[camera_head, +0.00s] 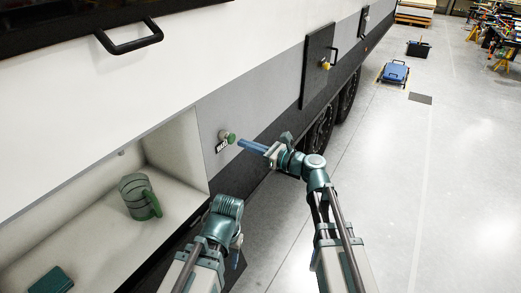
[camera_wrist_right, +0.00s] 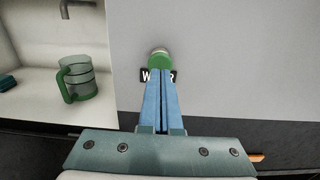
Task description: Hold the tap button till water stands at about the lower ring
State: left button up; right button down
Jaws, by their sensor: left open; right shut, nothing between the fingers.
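The green tap button (camera_head: 228,137) sticks out of the grey wall panel above a WATER label (camera_head: 222,146); it also shows in the right wrist view (camera_wrist_right: 159,58). My right gripper (camera_head: 240,144) is shut and empty, its blue fingertips right in front of the button; I cannot tell whether they touch it. The clear jug (camera_head: 137,195) with green handle and dark rings stands upright in the niche; it also shows in the right wrist view (camera_wrist_right: 83,80). I cannot make out a water level. The tap (camera_wrist_right: 76,6) is above it. My left gripper (camera_head: 236,259) hangs low, open, mostly hidden by its arm.
A dark green box (camera_head: 52,281) lies in the niche at front left. The niche's right wall (camera_head: 178,150) separates jug and button. A dark hatch (camera_head: 317,65) with a handle is further along the caravan.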

aim_at(233, 138)
jog(key=shift+x, duration=1.05)
jog(key=shift+w, duration=0.1)
jog(key=shift+x, duration=0.95)
jog(key=shift+a+r, duration=0.1)
jog(key=shift+r, duration=0.05)
jog(key=shift+w+a, duration=0.1)
dwell(5.7)
